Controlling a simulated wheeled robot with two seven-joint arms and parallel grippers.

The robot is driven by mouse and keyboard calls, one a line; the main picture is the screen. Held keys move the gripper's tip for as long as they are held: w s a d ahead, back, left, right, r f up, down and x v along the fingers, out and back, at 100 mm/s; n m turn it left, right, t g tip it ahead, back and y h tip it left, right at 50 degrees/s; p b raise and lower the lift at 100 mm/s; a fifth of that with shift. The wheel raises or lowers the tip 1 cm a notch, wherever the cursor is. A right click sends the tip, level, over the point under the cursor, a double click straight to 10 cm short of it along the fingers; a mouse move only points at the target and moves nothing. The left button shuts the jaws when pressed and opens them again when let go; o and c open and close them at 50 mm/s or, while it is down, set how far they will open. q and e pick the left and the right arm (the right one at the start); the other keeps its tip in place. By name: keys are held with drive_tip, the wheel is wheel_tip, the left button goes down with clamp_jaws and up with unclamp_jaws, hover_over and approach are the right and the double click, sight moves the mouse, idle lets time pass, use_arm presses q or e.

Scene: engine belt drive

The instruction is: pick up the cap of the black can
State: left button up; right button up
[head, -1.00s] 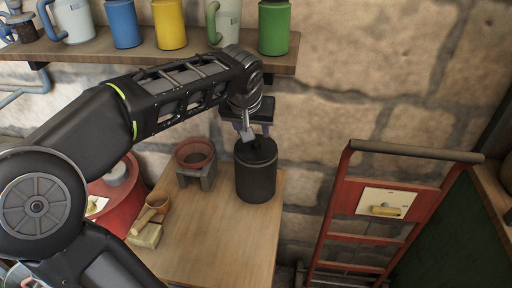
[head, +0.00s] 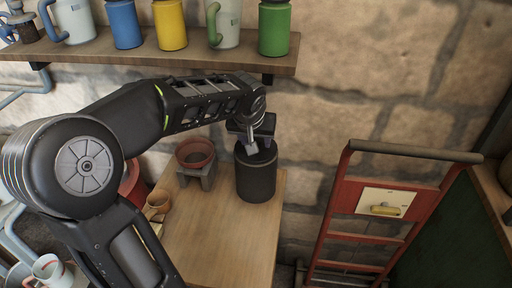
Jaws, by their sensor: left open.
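The black can (head: 256,182) stands upright on the wooden table near the wall. Its dark cap (head: 262,155) is on top and partly hidden behind my left gripper. My left gripper (head: 252,149) points down right at the can's top, with its fingers at the cap. It is open; whether the fingers touch the cap I cannot tell. My right gripper is not in view.
The wooden table (head: 225,238) has free room in front of the can. A shelf (head: 190,57) with several mugs and canisters hangs above. A red hand truck (head: 385,205) stands right.

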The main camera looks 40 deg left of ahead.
use_arm(q)
drive_tip(key=shift+c, duration=0.6)
clamp_jaws()
idle(0.3)
